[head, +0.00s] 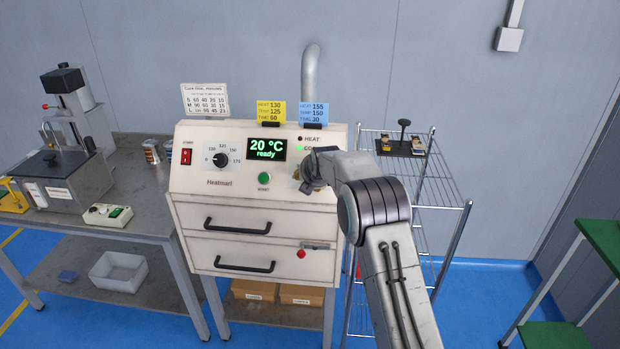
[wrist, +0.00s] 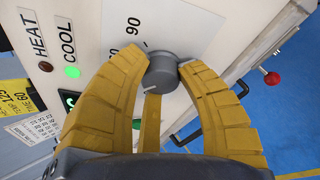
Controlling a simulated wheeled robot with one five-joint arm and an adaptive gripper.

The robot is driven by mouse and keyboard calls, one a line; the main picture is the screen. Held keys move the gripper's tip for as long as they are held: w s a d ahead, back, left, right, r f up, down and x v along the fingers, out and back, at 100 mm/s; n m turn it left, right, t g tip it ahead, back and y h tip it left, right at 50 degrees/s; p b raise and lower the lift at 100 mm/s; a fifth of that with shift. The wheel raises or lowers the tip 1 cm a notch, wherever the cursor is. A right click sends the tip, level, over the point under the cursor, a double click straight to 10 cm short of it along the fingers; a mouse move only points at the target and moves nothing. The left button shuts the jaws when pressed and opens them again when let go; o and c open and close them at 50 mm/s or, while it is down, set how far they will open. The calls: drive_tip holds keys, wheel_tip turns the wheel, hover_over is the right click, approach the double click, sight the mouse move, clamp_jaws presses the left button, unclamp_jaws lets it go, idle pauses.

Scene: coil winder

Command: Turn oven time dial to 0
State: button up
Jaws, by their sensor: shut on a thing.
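The oven (head: 250,200), a cream box with a green "20 °C ready" display, faces me. Its time dial is hidden behind my arm in the head view. In the head view my gripper (head: 311,179) is at the panel's right side, mostly hidden by my wrist.
The temperature dial (head: 221,160), a red switch (head: 187,156) and a green start button (head: 264,178) lie left of my gripper. The COOL lamp (wrist: 71,71) is lit green. Two drawer handles (head: 237,227) stick out below. A wire rack (head: 440,190) stands at right.

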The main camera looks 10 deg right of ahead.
drive_tip(key=c, duration=0.4)
drive_tip(key=shift+n+p, duration=0.4)
drive_tip(key=shift+n, duration=0.3)
drive_tip(key=shift+f+n+g, duration=0.1)
drive_tip(key=shift+n+g, duration=0.2)
drive_tip(key=shift+n, duration=0.1)
drive_tip(key=shift+n+b, duration=0.35)
drive_tip(key=shift+n, duration=0.05)
drive_tip(key=o, duration=1.2)
drive_tip(key=shift+v, duration=6.1)
